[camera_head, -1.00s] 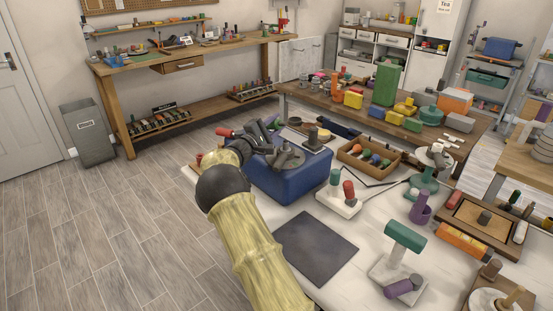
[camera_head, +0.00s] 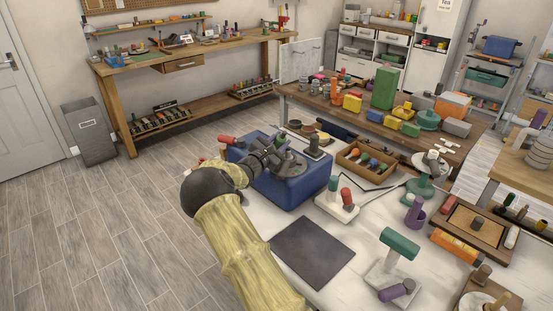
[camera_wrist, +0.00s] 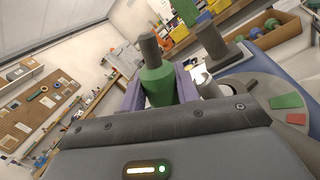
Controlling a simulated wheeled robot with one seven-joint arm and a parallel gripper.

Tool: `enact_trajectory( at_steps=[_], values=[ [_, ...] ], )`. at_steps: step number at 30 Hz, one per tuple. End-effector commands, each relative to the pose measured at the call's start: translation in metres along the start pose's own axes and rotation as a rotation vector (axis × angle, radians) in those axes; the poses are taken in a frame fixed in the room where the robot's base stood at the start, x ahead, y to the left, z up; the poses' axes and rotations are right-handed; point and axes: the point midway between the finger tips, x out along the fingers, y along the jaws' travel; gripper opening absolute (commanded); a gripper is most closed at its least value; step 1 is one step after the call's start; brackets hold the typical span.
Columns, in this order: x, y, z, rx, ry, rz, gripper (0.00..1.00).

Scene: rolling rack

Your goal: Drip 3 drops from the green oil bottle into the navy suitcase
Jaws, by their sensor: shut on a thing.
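My gripper (camera_wrist: 160,92) is shut on the green oil bottle (camera_wrist: 158,82), with a purple finger on each side of it. The bottle's dark grey cap (camera_wrist: 149,47) points up in the wrist view, leaning slightly left. In the head view my gripper is over or just behind the top of a blue box-shaped case (camera_head: 296,190), which fits the navy suitcase. I cannot see an opening or any drops.
A red-handled object (camera_head: 226,140) is at the case's left. A dark mat (camera_head: 313,252) lies clear in front.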

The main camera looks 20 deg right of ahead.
Motion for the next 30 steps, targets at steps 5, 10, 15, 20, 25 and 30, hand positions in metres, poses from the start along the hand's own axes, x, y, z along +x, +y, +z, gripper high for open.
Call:
enact_trajectory(
  at_steps=[5,10,15,20,25,30],
  values=[
    [0.0,-0.008,0.003,-0.112,0.022,-0.006,0.08],
    [0.0,-0.012,0.001,-0.155,0.033,-0.006,0.08],
    [0.0,-0.012,0.001,-0.152,0.032,-0.006,0.08],
    [0.0,-0.009,0.005,-0.151,0.032,-0.006,0.08],
    [0.001,-0.003,0.015,-0.149,0.032,-0.004,0.08],
    [0.002,0.003,0.025,-0.149,0.032,-0.004,0.08]
  ],
)
